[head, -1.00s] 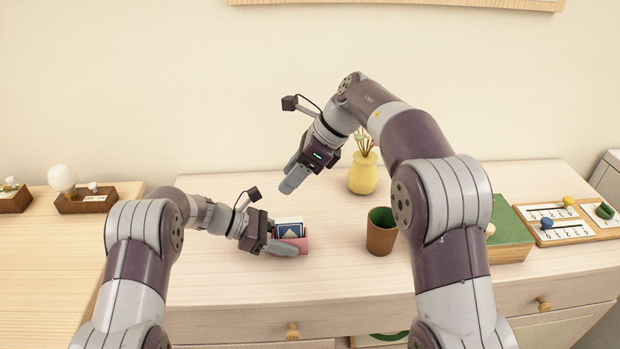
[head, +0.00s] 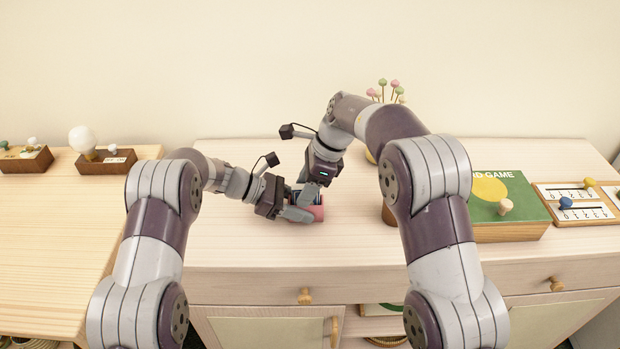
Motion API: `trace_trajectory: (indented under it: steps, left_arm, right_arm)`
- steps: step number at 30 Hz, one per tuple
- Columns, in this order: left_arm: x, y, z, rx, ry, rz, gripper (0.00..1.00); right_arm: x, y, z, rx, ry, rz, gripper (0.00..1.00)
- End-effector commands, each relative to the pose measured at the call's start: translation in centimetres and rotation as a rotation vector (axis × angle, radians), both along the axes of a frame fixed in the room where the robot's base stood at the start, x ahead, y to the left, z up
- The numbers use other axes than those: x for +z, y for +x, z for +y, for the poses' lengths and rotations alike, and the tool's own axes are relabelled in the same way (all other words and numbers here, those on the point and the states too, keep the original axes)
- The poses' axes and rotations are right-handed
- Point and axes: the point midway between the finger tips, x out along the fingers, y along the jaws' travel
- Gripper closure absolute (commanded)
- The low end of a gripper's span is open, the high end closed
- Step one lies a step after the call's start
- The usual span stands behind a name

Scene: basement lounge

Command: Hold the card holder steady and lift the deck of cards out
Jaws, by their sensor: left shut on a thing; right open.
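My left gripper (head: 303,213) comes in from the left and is shut on the holder. The deck of cards is mostly hidden behind the gripper fingers; only small dark blue bits show at the top of the holder. My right gripper (head: 309,193) is open and points down at the top of the holder, with its fingers around the deck's place. Whether they touch the cards cannot be told.
A brown cup (head: 389,214) is mostly hidden behind my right arm. A vase with pink and green flower sticks (head: 390,90) stands behind that arm. A green game box (head: 500,200) and scoring boards (head: 580,208) lie at the right. Wooden boxes (head: 105,160) stand at the left.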

Motion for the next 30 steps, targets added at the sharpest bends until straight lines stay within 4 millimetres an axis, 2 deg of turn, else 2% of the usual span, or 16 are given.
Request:
trace_trajectory:
  steps: [4, 6, 9, 14, 30]
  left_arm:
    - [-0.1, 0.0, 0.0, 0.0, 0.001, 0.002, 0.8]
    - [-0.1, 0.0, 0.0, 0.0, 0.001, 0.002, 0.8]
    - [-0.1, 0.0, 0.0, 0.0, 0.001, 0.002, 0.8]
    - [-0.1, 0.0, 0.0, 0.0, 0.001, 0.002, 0.8]
    - [-0.1, 0.0, 0.0, 0.0, 0.001, 0.002, 0.8]
  right_arm:
    - [0.0, 0.0, 0.0, 0.0, 0.0, 0.0, 0.49]
    - [0.0, 0.0, 0.0, 0.0, 0.0, 0.0, 0.72]
    - [0.0, 0.0, 0.0, 0.0, 0.0, 0.0, 1.0]
    - [0.2, 0.0, 0.0, 0.0, 0.001, -0.001, 1.0]
    - [4.6, 0.0, 0.0, -0.001, 0.001, -0.002, 1.0]
